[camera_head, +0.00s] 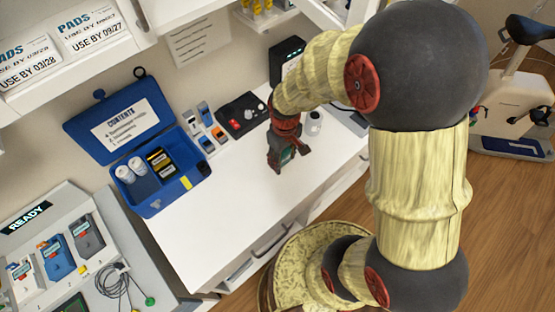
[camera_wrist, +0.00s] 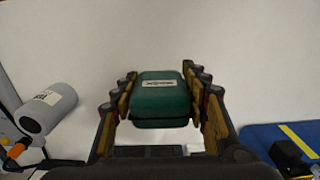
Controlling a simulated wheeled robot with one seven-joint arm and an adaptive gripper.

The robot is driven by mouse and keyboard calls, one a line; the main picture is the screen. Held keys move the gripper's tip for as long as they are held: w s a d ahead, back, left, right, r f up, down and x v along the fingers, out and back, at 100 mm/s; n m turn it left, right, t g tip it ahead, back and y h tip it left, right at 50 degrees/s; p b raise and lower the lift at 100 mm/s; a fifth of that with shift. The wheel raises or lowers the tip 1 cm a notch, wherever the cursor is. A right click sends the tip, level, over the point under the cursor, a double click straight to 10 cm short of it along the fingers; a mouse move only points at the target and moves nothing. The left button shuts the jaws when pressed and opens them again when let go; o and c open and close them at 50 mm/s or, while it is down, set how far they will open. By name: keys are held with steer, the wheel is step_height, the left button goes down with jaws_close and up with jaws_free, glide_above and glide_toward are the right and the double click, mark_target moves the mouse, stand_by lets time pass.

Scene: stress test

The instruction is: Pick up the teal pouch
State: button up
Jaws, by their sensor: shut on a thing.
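The teal pouch (camera_wrist: 161,103) is a small dark teal-green case with a white label on top. In the wrist view it sits between the two fingers of my gripper (camera_wrist: 161,100), which is shut on it. In the head view my gripper (camera_head: 280,165) points down at the white counter (camera_head: 230,215), and a bit of the pouch (camera_head: 285,156) shows between the fingers. I cannot tell whether the pouch touches the counter or hangs above it.
An open blue case (camera_head: 165,208) with bottles stands left of my gripper. A black device (camera_head: 240,115), small meters (camera_head: 205,118) and a white cylinder (camera_head: 314,124) stand behind it. The front of the counter is clear. A charging station (camera_head: 40,262) is at lower left.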

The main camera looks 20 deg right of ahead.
steer(key=s+d+r+p, duration=0.2)
steer(key=s+d+r, duration=0.4)
steer(key=s, duration=0.3)
steer(key=shift+s+d+r, duration=0.2)
steer(key=shift+d+r, duration=0.2)
steer(key=shift+r, duration=0.25)
stand_by(0.5)
